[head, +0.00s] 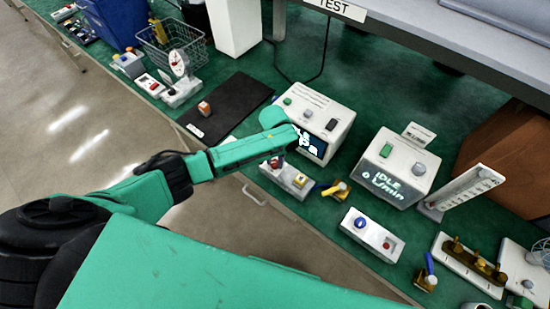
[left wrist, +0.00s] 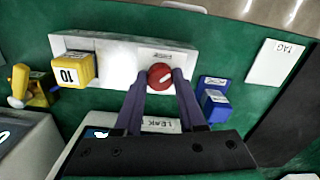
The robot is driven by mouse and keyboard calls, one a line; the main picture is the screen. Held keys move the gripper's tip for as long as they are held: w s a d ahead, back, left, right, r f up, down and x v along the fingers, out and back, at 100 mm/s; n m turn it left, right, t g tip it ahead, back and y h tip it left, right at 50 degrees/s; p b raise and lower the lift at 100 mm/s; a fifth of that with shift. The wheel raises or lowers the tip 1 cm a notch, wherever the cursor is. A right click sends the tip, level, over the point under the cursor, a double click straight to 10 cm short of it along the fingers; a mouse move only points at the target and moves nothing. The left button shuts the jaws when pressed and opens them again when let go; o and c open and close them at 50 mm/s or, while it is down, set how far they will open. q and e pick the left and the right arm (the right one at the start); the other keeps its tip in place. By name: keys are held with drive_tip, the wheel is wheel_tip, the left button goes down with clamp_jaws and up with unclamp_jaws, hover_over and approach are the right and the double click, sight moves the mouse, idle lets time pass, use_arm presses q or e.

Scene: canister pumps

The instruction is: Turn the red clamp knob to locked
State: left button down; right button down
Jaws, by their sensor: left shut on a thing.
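The red clamp knob (left wrist: 160,76) is round, with a pale line running diagonally across its top. It sits on a long white base (left wrist: 115,70), near the base's right part in the left wrist view. My left gripper (left wrist: 160,80) is shut on the knob, with one dark finger on each side. A small label on the base behind the knob is too small to read. In the head view my left arm's green hand (head: 268,140) reaches over the white base (head: 273,172) and hides the fingertips. My right gripper is not in view.
A yellow block marked 10 (left wrist: 72,70) sits on the base's left end. A blue block (left wrist: 212,98) lies close right of the fingers. A yellow valve (head: 337,190) stands nearby. White pump units (head: 315,108) and (head: 400,165) stand behind. A black mat (head: 228,105) lies left.

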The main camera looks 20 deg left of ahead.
sight(274, 163)
use_arm(q)
drive_tip(key=m+p, duration=0.1)
drive_tip(key=m, duration=0.3)
drive_tip(key=shift+r+m, duration=0.1)
drive_tip(key=shift+m, duration=0.2)
drive_tip(key=m, duration=0.4)
drive_tip(key=shift+w+m+p, duration=0.1)
drive_tip(key=shift+m+p, duration=0.2)
drive_tip(key=c, duration=0.5)
unclamp_jaws()
wheel_tip(274, 163, up, 14)
drive_tip(key=b, duration=0.1)
drive_tip(key=shift+r, duration=0.25)
